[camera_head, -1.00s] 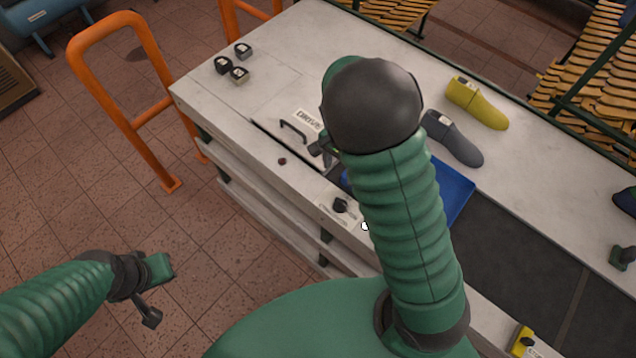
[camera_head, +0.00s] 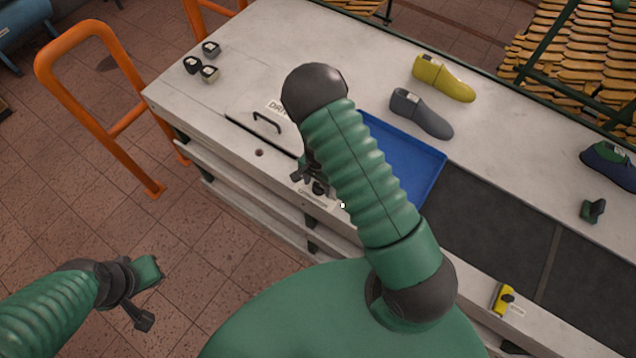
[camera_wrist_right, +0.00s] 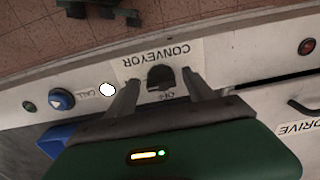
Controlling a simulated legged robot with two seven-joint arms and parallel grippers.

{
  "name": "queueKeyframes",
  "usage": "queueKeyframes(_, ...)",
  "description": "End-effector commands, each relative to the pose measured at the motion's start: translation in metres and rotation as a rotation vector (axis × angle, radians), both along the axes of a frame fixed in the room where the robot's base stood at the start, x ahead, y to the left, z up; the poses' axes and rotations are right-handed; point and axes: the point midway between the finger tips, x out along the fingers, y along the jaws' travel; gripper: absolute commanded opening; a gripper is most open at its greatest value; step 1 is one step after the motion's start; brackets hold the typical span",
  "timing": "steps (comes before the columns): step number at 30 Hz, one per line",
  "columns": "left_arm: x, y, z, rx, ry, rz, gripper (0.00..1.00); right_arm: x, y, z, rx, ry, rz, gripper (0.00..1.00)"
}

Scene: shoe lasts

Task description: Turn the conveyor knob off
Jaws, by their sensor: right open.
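The conveyor knob (camera_head: 319,188) is a small dark knob on a white label plate at the workbench's front edge. In the right wrist view the knob (camera_wrist_right: 160,77) sits on the label reading CONVEYOR. My right gripper (camera_wrist_right: 160,80) is open, with one finger on each side of the knob in that view; I cannot tell whether either touches it. In the head view my right gripper (camera_head: 308,175) is at the knob and partly hidden by my forearm. My left gripper (camera_head: 145,296) hangs over the floor, away from the bench; its finger opening is unclear.
A blue tray (camera_head: 425,168) lies behind my right forearm, beside the dark conveyor belt (camera_head: 485,220). A blue call button (camera_wrist_right: 61,100) and a red light (camera_wrist_right: 307,46) flank the knob.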

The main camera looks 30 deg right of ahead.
Motion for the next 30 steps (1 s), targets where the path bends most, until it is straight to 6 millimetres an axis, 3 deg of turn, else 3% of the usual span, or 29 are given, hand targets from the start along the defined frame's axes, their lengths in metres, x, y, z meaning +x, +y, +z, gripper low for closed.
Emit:
queueKeyframes(2, 0.0000, -0.0001, -0.0002, 0.000, 0.000, 0.000, 0.00, 0.0008, -0.0006, -0.0006, 0.000, 0.001, 0.000, 0.62)
queueKeyframes(16, 0.0001, -0.0002, -0.0003, 0.000, 0.000, -0.001, 0.00, 0.0007, -0.0001, 0.0004, -0.001, 0.000, 0.000, 0.02)
queueKeyframes(30, 0.0001, -0.0002, -0.0077, 0.000, 0.000, -0.001, 0.00, 0.0010, 0.0013, -0.0001, 0.001, -0.001, 0.103, 0.00)
